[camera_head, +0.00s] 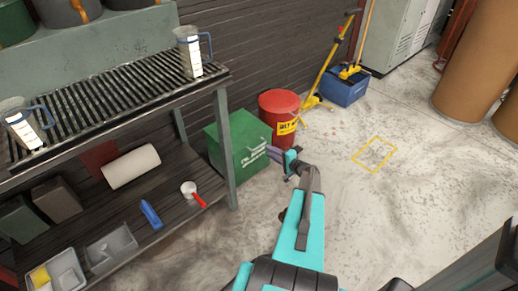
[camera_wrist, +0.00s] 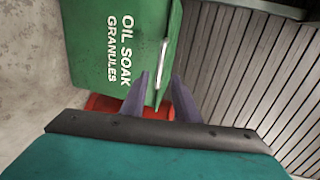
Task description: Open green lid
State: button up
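The green bin (camera_head: 252,158) stands on the floor beside the shelf's end post. Its white lettering reads "OIL SOAK GRANULES" in the wrist view (camera_wrist: 92,45). Its green lid (camera_wrist: 174,42) looks closed, with a slim light metal handle (camera_wrist: 161,62) along its edge. My gripper (camera_head: 271,153) is by the right side of the bin. In the wrist view my gripper's two grey fingers (camera_wrist: 163,82) are apart, with nothing between them. Their tips point toward the handle's lower end; I cannot tell whether they touch it.
A red drum (camera_head: 279,112) with a yellow label stands close behind the bin. A metal shelf (camera_head: 95,105) with jugs and tools is at the left. A blue bucket (camera_head: 345,90) with yellow-handled tools is further back. Concrete floor (camera_head: 400,210) is clear at the right.

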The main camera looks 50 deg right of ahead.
aim_at(260, 146)
jog(key=b+x, duration=0.1)
jog(key=x, duration=0.7)
jog(key=shift+w+f, duration=0.15)
jog(key=shift+w, duration=0.25)
